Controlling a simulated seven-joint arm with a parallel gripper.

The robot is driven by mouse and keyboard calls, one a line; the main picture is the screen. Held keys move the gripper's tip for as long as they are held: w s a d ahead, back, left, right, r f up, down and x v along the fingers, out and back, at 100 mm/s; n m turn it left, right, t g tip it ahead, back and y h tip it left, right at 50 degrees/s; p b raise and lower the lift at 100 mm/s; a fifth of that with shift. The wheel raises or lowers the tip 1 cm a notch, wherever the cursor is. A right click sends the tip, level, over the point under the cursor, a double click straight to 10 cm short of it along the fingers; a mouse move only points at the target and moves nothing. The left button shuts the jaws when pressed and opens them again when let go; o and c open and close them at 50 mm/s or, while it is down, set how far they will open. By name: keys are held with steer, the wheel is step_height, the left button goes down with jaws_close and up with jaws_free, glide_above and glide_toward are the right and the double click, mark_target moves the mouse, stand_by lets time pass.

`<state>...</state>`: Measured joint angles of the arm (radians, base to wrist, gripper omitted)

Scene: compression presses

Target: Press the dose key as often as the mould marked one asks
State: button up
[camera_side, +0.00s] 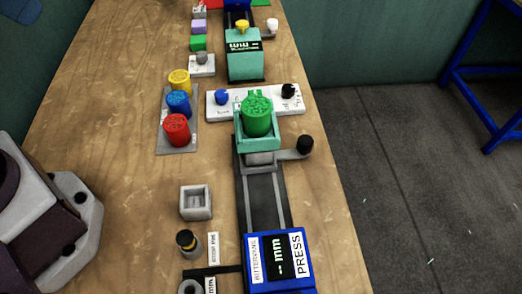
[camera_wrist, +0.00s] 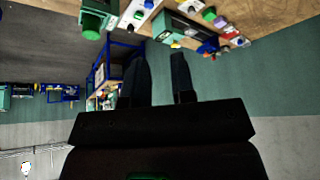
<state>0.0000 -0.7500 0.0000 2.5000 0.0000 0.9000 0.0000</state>
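A teal mould-like box (camera_side: 258,138) holding a green textured cylinder (camera_side: 257,114) sits on a dark rail in the side view. Behind it, a teal unit (camera_side: 245,62) has a black display and a yellow knob or key (camera_side: 242,26) on top. I cannot tell for sure which part is the dose key, and no mark "one" is legible. My gripper (camera_wrist: 160,60) shows in the wrist view with its two dark fingers apart and nothing between them. It is not in the side view. The wrist view looks across the room, with the bench at its top.
A blue press unit (camera_side: 278,262) stands at the front of the rail. Yellow, blue and red cylinders (camera_side: 177,129) stand on a grey plate at left. A white strip (camera_side: 231,105) with blue and black knobs crosses behind the mould. A small grey square cup (camera_side: 196,202) stands front left.

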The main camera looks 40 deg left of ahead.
jaws_close()
stand_by(1.4)
